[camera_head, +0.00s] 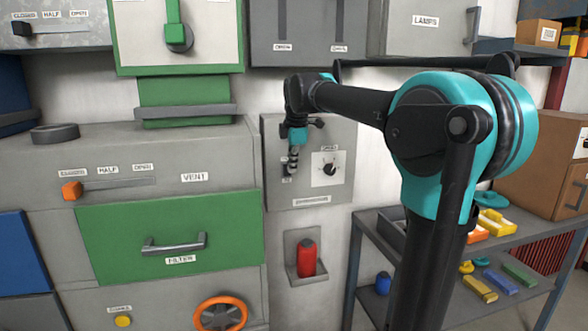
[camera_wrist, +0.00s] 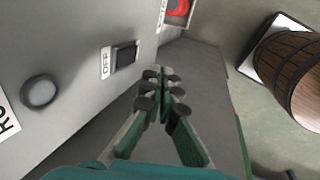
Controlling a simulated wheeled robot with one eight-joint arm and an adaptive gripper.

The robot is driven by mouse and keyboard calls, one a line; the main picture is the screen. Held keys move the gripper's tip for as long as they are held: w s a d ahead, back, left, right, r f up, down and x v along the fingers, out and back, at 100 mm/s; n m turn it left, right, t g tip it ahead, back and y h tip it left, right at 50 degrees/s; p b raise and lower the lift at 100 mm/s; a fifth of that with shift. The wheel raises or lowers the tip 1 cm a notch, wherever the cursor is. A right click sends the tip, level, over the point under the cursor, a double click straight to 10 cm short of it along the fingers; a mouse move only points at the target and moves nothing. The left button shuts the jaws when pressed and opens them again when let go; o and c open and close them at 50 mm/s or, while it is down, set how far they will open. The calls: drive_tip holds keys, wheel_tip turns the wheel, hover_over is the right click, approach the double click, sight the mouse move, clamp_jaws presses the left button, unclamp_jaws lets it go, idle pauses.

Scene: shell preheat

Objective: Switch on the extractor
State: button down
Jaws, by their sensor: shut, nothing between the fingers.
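A dark rocker switch (camera_wrist: 125,55) with an OFF label (camera_wrist: 106,63) beside it is on a grey face in the wrist view. A round grey button or lamp (camera_wrist: 40,92) and part of another label are further left. My gripper (camera_wrist: 162,78) is shut and empty, right of the rocker and apparently apart from it. In the head view, my gripper (camera_head: 293,168) points down in front of the left part of a grey wall panel (camera_head: 335,150), partly covering small labels there. A black dial (camera_head: 329,170) is on that panel. I cannot read the extractor's name anywhere.
Below the panel, a red bottle (camera_head: 306,258) stands in a holder. Left are a vent slider (camera_head: 72,190) and a green filter drawer (camera_head: 165,235). A shelf cart (camera_head: 500,240) stands right. The wrist view shows a wooden barrel (camera_wrist: 290,70) at right.

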drive_tip(key=v, duration=0.8)
drive_tip(key=shift+r, duration=0.35)
drive_tip(key=shift+w, duration=0.1)
drive_tip(key=s+d+f+m, duration=0.4)
drive_tip(key=s+f+m, duration=0.4)
drive_tip(key=f, duration=0.6)
drive_tip(key=s+d+f+m, duration=0.45)
drive_tip(key=s+f, duration=0.45)
drive_tip(key=f, duration=0.4)
drive_tip(key=s+d+f+m, duration=0.3)
drive_tip(key=s+f+m, duration=0.5)
drive_tip(key=f, duration=0.6)
drive_tip(key=w+a+r+n+y, duration=0.2)
drive_tip(key=w+r+n, duration=0.5)
drive_tip(key=r, duration=0.6)
drive_tip(key=w+a+r+n+y, duration=0.1)
drive_tip(key=w+a+r+n, duration=0.2)
drive_tip(key=w+r+n, duration=0.55)
drive_tip(key=w+a+r+n+y, duration=0.3)
drive_tip(key=w+r, duration=0.5)
drive_tip(key=r, duration=0.8)
drive_tip(key=w+a+f+h, duration=0.1)
drive_tip(key=w+a+f, duration=0.2)
drive_tip(key=w+f, duration=0.5)
drive_tip(key=shift+a+f+n+t, duration=0.2)
drive_tip(key=shift+a+n+t, duration=0.1)
drive_tip(key=shift+a+n, duration=0.1)
